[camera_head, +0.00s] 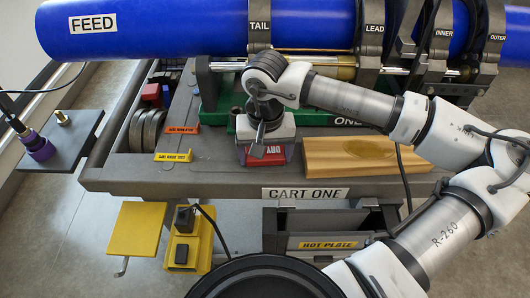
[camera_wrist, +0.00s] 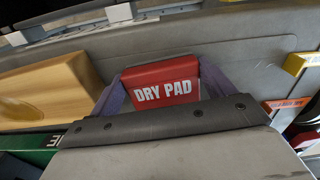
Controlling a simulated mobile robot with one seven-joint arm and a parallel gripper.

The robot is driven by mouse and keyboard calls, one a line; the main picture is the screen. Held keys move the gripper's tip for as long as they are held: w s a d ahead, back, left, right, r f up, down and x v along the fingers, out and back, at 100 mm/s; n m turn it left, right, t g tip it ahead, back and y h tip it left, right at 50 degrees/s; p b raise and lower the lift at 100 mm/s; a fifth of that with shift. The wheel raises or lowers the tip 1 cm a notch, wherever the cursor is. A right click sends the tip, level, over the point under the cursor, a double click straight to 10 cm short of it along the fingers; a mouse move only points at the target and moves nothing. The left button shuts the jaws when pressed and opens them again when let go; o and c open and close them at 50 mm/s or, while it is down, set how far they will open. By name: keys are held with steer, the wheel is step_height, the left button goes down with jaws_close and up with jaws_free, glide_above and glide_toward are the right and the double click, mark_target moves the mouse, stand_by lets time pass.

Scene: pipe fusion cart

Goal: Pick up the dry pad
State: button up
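The dry pad (camera_head: 267,154) is a red block with white lettering, low over the front part of the cart top. In the wrist view its red face (camera_wrist: 162,85) reads "DRY PAD". My gripper (camera_head: 266,150) points down at it, with one purple-grey finger on each side of the pad. In the wrist view my gripper (camera_wrist: 164,88) has its fingers close along the pad's left and right edges. I see no clear gap, but cannot tell whether they press on it. The gripper body hides the pad's near part, and its contact with the cart is not clear.
A wooden block (camera_head: 365,154) lies close to the right of the pad. The green base (camera_head: 310,118) and blue pipe (camera_head: 200,27) are behind. Yellow (camera_head: 173,157) and orange (camera_head: 182,130) labels stand left. The cart's front edge (camera_head: 220,186) is just in front.

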steer(key=c, duration=0.3)
steer(key=shift+r, duration=0.1)
step_height(320, 180, up, 20)
steer(key=shift+f+b, duration=0.1)
steer(key=shift+b, duration=0.7)
steer(key=o, duration=0.4)
steer(key=shift+c, duration=0.2)
steer(key=c, duration=0.3)
steer(key=shift+f, duration=0.1)
